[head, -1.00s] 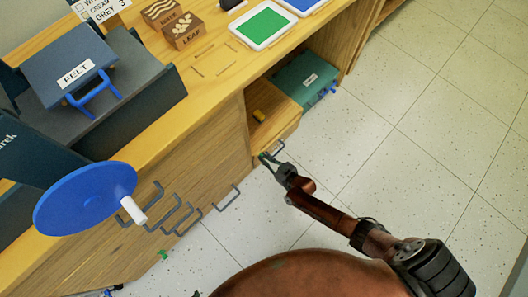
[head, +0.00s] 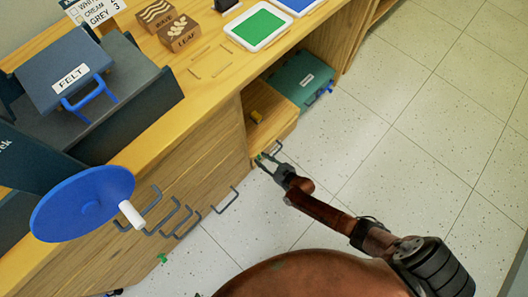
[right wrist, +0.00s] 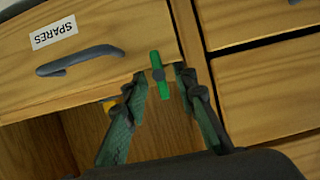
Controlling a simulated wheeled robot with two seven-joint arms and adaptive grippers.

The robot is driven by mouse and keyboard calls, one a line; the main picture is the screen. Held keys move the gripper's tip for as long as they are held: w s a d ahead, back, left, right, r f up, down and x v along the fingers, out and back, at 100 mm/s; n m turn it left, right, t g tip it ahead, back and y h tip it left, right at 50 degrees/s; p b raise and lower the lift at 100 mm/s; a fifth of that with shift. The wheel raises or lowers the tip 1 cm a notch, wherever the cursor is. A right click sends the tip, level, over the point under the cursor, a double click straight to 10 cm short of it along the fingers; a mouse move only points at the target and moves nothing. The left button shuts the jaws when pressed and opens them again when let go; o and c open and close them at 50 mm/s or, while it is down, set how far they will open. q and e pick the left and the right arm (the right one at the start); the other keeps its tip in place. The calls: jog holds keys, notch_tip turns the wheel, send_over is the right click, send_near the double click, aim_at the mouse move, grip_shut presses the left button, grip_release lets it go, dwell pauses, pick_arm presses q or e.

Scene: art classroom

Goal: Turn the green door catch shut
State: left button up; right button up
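The green door catch (right wrist: 165,90) is a narrow green bar on a dark pivot, at the edge of the drawer front labelled SPARES (right wrist: 100,50). In the right wrist view it stands nearly upright, tilted slightly. My right gripper (right wrist: 160,78) is open, with one finger on each side of the catch and small gaps visible between. In the head view my right gripper (head: 265,162) is at the cabinet's front by the open compartment; the catch there is hard to tell from the green finger pads. My left gripper is not in view.
A blue disc (head: 82,203) is at left. Floor (head: 420,130) at right is clear.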

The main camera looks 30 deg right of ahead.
jog(key=v, duration=1.2)
jog(key=shift+f, duration=0.1)
